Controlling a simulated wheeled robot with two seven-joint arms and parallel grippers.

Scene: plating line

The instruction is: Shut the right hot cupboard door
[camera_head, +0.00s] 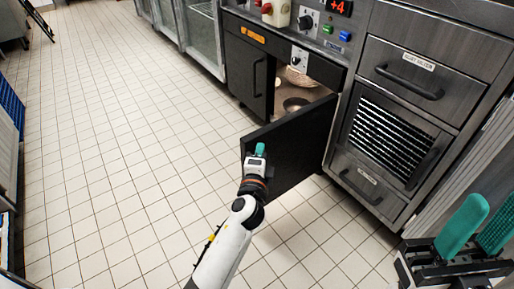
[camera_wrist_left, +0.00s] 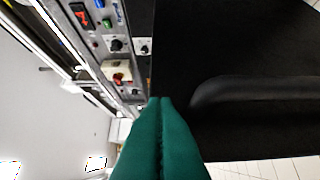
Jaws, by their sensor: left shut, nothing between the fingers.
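The right hot cupboard door (camera_head: 300,150) is a dark panel, swung well open into the aisle from its hinge on the right. Its face fills the right of the left wrist view (camera_wrist_left: 240,40), with a black bar handle (camera_wrist_left: 250,90). My left gripper (camera_head: 260,149) is shut and empty, with its teal fingertips at the door's free edge in the head view; they show pressed together in the wrist view (camera_wrist_left: 160,102). I cannot tell whether they touch the door. My right gripper (camera_head: 478,228) is open and empty at the lower right.
The left cupboard door (camera_head: 246,75) is shut. Inside the open side are bowls (camera_head: 295,104). Drawers and a grille (camera_head: 390,130) stand to the right, with control knobs (camera_head: 305,22) above. The tiled floor (camera_head: 110,150) to the left is clear.

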